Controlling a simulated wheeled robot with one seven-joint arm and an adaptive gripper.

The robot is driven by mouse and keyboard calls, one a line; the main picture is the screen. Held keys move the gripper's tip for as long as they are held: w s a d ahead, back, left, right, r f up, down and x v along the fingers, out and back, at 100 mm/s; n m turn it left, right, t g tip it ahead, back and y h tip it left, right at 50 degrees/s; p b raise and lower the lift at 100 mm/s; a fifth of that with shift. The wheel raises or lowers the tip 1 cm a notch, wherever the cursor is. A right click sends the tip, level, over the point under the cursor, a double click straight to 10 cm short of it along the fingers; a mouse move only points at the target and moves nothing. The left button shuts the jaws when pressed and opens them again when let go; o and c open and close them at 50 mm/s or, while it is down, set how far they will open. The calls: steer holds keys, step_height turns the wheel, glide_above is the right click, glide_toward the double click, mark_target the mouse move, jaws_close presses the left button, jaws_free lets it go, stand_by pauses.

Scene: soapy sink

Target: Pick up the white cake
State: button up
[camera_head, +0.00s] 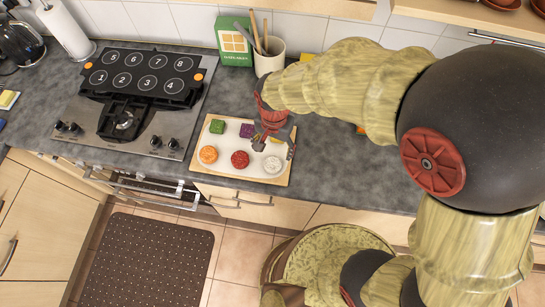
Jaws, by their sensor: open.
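The white cake (272,165) is a small round piece at the front right of a white tray (222,168) on a wooden board. My gripper (274,147) points down over the right part of the tray, with its fingers apart just behind and above the white cake. From this view I cannot tell the exact height gap or whether a finger touches it. No cake shows between the fingers. The gripper hides the back right part of the tray.
A red cake (240,160) sits just left of the white one, with orange (208,154), green (217,127) and purple (247,131) cakes nearby. A utensil pot (268,63) and green box (235,42) stand behind. The hob (135,105) is left.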

mark_target(274, 161)
steer(key=f, duration=0.2)
steer(key=shift+s+a+f, duration=0.25)
steer(key=shift+f, duration=0.05)
steer(key=f, duration=0.2)
steer(key=f+b, duration=0.1)
steer(key=f, duration=0.2)
steer(key=shift+w+d+f, duration=0.2)
steer(key=shift+f, duration=0.1)
steer(key=shift+c, duration=1.3)
steer(key=c, duration=1)
